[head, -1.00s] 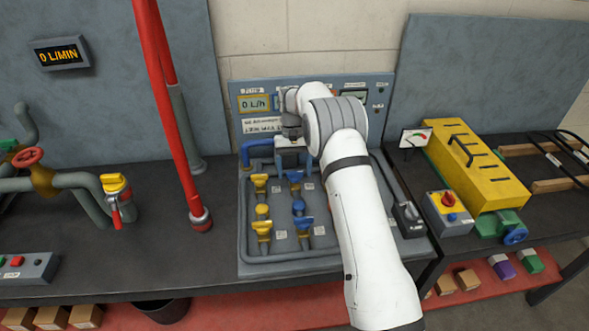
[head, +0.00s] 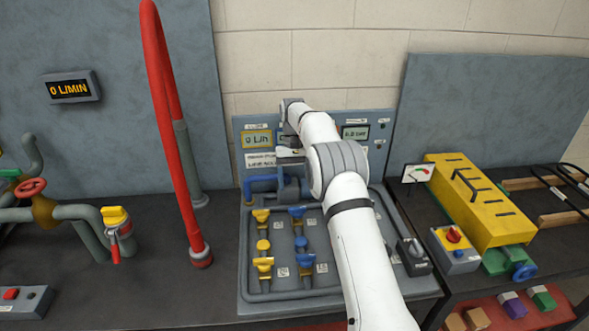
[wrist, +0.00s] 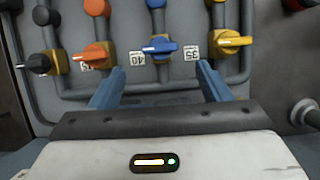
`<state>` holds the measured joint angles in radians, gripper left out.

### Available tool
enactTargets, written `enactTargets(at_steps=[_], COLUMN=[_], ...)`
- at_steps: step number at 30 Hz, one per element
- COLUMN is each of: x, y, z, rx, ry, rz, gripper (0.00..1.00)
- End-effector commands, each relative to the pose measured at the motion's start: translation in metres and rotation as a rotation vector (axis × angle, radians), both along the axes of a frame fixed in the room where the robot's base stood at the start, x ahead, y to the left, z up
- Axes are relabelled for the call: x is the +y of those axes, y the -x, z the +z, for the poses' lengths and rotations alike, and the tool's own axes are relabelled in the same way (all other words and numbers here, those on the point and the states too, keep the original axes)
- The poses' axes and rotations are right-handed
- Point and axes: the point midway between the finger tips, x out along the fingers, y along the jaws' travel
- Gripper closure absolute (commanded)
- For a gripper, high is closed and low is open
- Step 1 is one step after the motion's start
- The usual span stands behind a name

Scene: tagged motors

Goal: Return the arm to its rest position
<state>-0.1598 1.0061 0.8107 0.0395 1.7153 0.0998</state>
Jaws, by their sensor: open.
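My white arm reaches over the grey valve panel (head: 262,308) in the head view, its wrist end in front of the panel's upright display board. In the wrist view my gripper (wrist: 157,85) shows two blue fingers spread apart with nothing between them. Beyond the fingers are a blue-handled valve (wrist: 153,46), an orange-handled valve (wrist: 90,54) and a yellow-handled valve (wrist: 230,40). The fingers appear apart from the handles. In the head view the gripper itself is mostly hidden by the arm.
A red hose (head: 165,120) arches left of the panel. A yellow machine (head: 480,205) and a grey switch box (head: 454,248) stand to the right. Pipes with a yellow-handled valve (head: 115,215) are at the left. The bench between pipes and hose is bare.

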Motion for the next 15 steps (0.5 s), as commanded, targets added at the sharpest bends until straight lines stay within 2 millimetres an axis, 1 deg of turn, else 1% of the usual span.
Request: enactTargets(at_steps=[3, 6, 8, 11, 12, 15], x=[-0.001, -0.004, -0.008, -0.018, -0.022, -0.034], y=[0.000, 0.004, 0.009, 0.024, 0.032, 0.054], z=[0.002, 0.014, 0.027, 0.055, 0.067, 0.093], rx=[-0.003, -0.020, -0.038, -0.083, -0.102, -0.151], ry=[0.000, -0.003, -0.005, -0.011, -0.013, -0.018], rz=[0.000, -0.003, -0.006, -0.011, -0.014, -0.020], gripper=[0.29, 0.29, 0.29, 0.29, 0.29, 0.29])
